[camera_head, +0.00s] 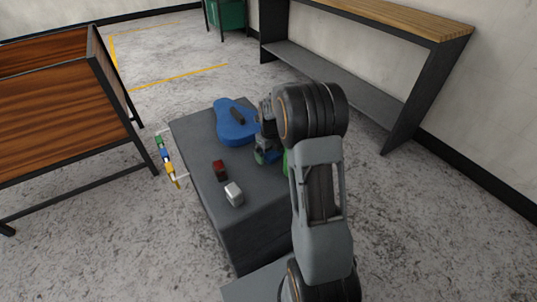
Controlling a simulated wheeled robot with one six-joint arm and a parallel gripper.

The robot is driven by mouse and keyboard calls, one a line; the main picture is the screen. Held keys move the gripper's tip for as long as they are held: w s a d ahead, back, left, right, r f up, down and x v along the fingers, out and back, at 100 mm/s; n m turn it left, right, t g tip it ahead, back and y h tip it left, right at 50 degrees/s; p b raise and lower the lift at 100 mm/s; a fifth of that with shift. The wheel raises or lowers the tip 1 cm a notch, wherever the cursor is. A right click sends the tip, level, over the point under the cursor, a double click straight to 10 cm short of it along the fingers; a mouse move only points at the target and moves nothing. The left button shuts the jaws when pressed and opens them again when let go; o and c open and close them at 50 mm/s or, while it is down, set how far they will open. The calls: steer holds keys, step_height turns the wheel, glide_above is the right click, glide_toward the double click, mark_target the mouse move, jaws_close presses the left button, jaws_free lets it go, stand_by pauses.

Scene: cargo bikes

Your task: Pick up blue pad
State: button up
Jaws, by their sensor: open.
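The blue pad (226,122) lies on the dark grey block-like table, towards its far side. It is rounded and wide at the near end and narrower at the far end. A small dark object (238,116) shows on top of it. My gripper (264,156) is open and points down just right of and nearer than the pad. My arm hides part of it, and I cannot tell whether it touches the pad. Something green (286,160) shows beside the gripper, mostly hidden by my arm.
A dark red block (220,170) and a silver-white block (234,194) stand on the near part of the grey table (205,195). Coloured pieces (166,163) hang off its left side. A wooden-panelled frame (60,110) stands left, a workbench (400,22) behind right.

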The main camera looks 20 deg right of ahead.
mark_target(271, 152)
steer(key=c, duration=1)
steer(key=shift+r, duration=0.1)
steer(key=shift+r, duration=0.5)
step_height(271, 152, up, 3)
steer(key=shift+f+p, duration=0.2)
steer(key=shift+p, duration=0.35)
steer(key=a+r+p, duration=0.3)
steer(key=a+r, duration=0.6)
steer(key=a, duration=0.5)
steer(key=shift+r, duration=0.2)
steer(key=shift+s, duration=0.1)
